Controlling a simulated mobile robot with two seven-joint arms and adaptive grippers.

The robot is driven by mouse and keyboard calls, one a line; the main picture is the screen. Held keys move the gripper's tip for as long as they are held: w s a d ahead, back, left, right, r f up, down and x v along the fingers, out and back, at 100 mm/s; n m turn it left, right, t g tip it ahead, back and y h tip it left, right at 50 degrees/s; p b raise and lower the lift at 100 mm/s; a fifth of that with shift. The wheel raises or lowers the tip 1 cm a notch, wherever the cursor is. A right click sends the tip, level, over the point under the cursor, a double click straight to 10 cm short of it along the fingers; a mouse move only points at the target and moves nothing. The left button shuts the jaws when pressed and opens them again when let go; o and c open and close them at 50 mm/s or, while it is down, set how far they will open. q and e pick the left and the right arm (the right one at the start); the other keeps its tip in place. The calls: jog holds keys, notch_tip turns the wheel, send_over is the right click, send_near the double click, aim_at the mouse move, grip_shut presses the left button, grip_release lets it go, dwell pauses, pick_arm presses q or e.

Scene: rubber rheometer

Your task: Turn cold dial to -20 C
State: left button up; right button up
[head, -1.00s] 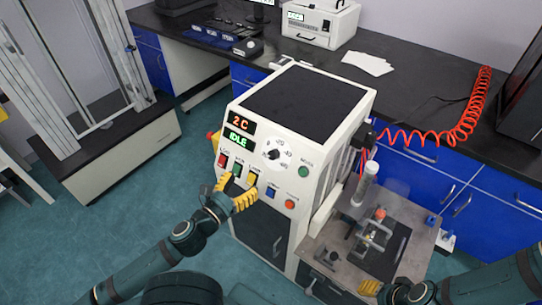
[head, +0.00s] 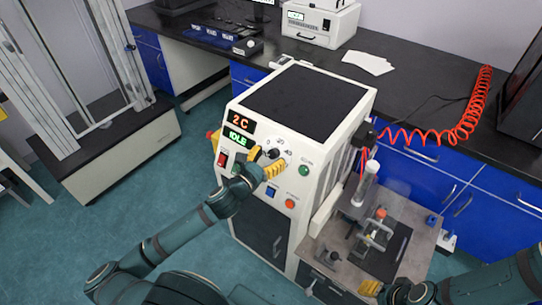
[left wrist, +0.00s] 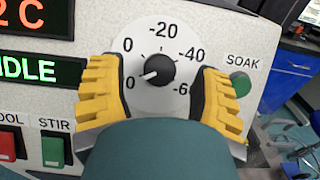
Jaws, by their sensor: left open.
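The cold dial (left wrist: 165,38) is a white disc with a black centre knob (left wrist: 158,70) on the front of a white cabinet (head: 328,115). In the left wrist view, its white pointer aims lower left, at a label partly hidden by a finger. The -20 mark is at the top. My left gripper (head: 264,161) is open, its yellow fingers on either side of the knob; gaps show between the knob and both fingers (left wrist: 160,70). The display (head: 240,123) reads 2 C, with IDLE below. My right gripper (head: 369,288) shows only partly at the bottom.
Buttons surround the dial, including green SOAK (left wrist: 241,83), green STIR (left wrist: 53,150) and a red one (left wrist: 8,145). A bench fixture (head: 375,225) with a clear cylinder stands right of the cabinet. A red coiled hose (head: 470,118) hangs over the black counter behind.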

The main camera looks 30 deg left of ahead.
pick_arm(q)
jog(key=shift+w, duration=0.55)
grip_shut()
